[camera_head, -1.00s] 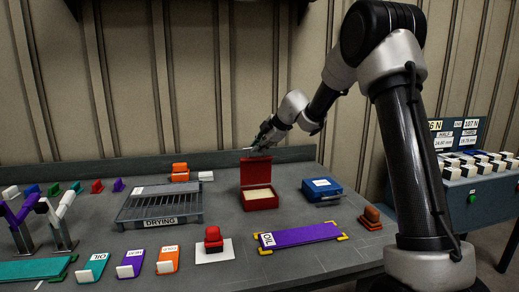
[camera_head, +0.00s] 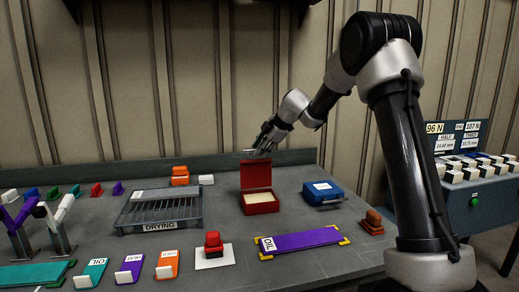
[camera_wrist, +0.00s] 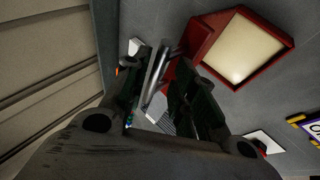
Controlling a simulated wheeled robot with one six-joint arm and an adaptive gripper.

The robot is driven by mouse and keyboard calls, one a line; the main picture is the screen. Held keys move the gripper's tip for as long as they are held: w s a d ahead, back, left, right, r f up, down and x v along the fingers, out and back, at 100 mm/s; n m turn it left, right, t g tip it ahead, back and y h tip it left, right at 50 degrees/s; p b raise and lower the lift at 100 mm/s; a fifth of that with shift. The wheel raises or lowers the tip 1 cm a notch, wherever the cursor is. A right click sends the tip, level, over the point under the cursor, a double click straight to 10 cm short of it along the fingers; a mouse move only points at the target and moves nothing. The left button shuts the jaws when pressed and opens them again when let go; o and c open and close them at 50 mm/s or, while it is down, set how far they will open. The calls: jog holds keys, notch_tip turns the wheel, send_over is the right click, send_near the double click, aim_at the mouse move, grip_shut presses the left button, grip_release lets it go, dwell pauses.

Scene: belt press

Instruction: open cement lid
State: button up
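A red box (camera_head: 262,209) with a pale cream filling stands on the grey bench, with no readable label. Its red lid (camera_head: 256,176) stands up at the rear edge, raised clear of the box mouth. A thin pale bar (camera_head: 247,151) shows at the lid's top. My gripper (camera_head: 264,142) is just above and behind the lid. In the wrist view, the box (camera_wrist: 268,15) is at upper right. There my gripper's fingers (camera_wrist: 158,92) stand apart, with a grey metal bar (camera_wrist: 154,72) between them and a gap beside it. Contact with the bar is unclear.
A blue closed box (camera_head: 322,189) stands right of the red box. A drying rack (camera_head: 160,228) is at left. A purple OIL strip (camera_head: 300,240) and a red block (camera_head: 213,243) on a white plate lie in front. A corrugated wall (camera_head: 220,80) rises behind.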

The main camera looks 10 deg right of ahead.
jog(key=shift+s+a+r, duration=0.1)
jog(key=v, duration=1.1)
jog(key=shift+s+r, duration=0.2)
jog(key=shift+r, duration=0.1)
